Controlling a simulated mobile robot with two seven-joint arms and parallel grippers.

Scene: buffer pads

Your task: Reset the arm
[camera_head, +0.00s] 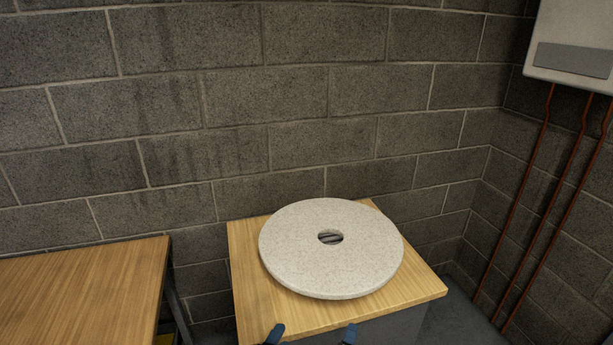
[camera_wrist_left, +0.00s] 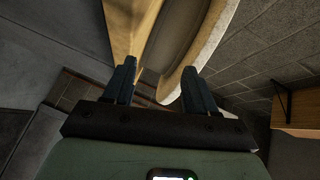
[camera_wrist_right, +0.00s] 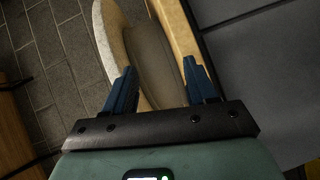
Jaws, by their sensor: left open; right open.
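A round, speckled, pale buffer pad (camera_head: 300,240) with a central hole lies on a small wooden-topped stand (camera_head: 250,285). Something dark and metallic shows through the hole. Two blue fingertips show at the bottom edge of the head view, near the stand's front edge; which gripper each belongs to is unclear there. My left gripper (camera_wrist_left: 160,69) is open, with the pad's rim (camera_wrist_left: 180,82) and wood beyond its fingers. My right gripper (camera_wrist_right: 160,67) is open too, with the pad (camera_wrist_right: 118,45) and the stand's wooden edge beyond its fingers. Neither gripper holds anything.
A wooden table (camera_head: 90,285) stands at the left, with a gap between it and the stand. A block wall (camera_head: 300,100) is close behind. At the right, copper-coloured pipes (camera_head: 545,210) run down from a white wall unit (camera_head: 575,35).

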